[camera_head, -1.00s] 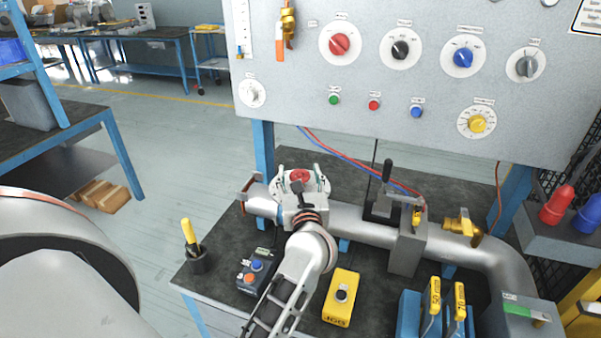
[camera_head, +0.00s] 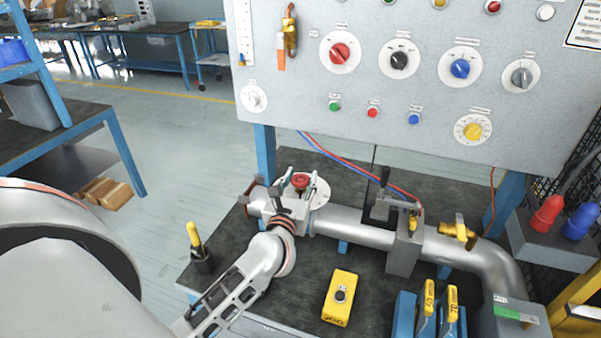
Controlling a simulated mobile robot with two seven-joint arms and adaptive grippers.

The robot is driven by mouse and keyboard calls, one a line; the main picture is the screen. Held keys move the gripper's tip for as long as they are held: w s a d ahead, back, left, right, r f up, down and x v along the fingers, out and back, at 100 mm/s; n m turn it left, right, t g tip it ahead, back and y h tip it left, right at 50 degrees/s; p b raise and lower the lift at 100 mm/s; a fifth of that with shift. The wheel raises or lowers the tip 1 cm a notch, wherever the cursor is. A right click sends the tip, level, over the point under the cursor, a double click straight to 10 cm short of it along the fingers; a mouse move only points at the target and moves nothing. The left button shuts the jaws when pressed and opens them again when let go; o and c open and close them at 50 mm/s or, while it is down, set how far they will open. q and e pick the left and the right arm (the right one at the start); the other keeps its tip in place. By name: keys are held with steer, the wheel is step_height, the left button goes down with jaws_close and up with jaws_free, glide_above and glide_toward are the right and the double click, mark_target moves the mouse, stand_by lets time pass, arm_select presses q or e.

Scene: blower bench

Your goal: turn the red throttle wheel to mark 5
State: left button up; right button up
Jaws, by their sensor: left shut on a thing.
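The red throttle wheel (camera_head: 300,181) sits on a round white dial plate (camera_head: 320,194) at the left end of the silver pipe. The marks on the plate are too small to read. My left gripper (camera_head: 299,183) reaches in from the lower left. Its two fingers stand on either side of the wheel and are shut on it. The gripper body hides the near left part of the plate. My right gripper is not in view.
A grey panel (camera_head: 330,75) with several knobs stands behind the bench. A black lever clamp (camera_head: 385,180) and a brass valve (camera_head: 457,231) are on the pipe to the right.

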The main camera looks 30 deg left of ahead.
arm_select(q)
steer(key=m+h, duration=0.1)
steer(key=h, duration=0.1)
steer(key=shift+a+r+m+t+h, duration=0.1)
steer(key=shift+m+t+h, duration=0.2)
steer(key=shift+m+h, duration=0.5)
steer(key=shift+h, duration=0.2)
steer(key=m+h, duration=0.2)
steer(key=h, duration=0.1)
steer(key=shift+m+h+b, duration=1.05)
steer(key=shift+m+h, duration=0.15)
steer(key=shift+h, duration=1)
steer(key=shift+m+g+h+b, duration=0.4)
steer(key=shift+m+h, duration=0.2)
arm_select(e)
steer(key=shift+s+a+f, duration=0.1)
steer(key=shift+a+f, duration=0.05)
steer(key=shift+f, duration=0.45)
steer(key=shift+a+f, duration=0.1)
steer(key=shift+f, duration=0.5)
arm_select(q)
steer(key=o, duration=1.1)
steer(key=shift+w, duration=0.1)
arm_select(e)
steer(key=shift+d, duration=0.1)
